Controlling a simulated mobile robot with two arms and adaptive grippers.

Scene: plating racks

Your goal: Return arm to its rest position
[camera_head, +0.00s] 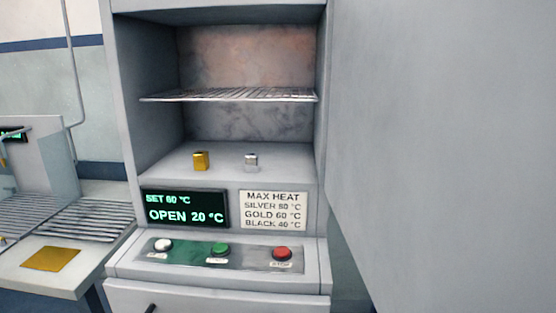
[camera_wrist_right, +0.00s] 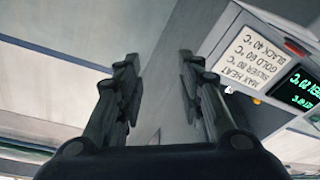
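My right gripper (camera_wrist_right: 160,85) shows in the right wrist view with its two dark fingers apart and nothing between them. It points past the corner of the grey cabinet (camera_head: 220,275), with the heat label (camera_wrist_right: 255,60) and the display (camera_wrist_right: 297,90) at the right of that view. Neither gripper shows in the head view. In the head view, a gold block (camera_head: 201,161) and a silver block (camera_head: 251,160) stand apart on the floor of the open cabinet, below a wire rack (camera_head: 230,95).
A large grey panel (camera_head: 450,150), apparently the open door, fills the right of the head view. The cabinet's display (camera_head: 185,208) reads SET 60 °C, OPEN 20 °C. White, green and red buttons (camera_head: 220,249) sit below. A slatted rack (camera_head: 80,220) and gold square (camera_head: 50,259) are at left.

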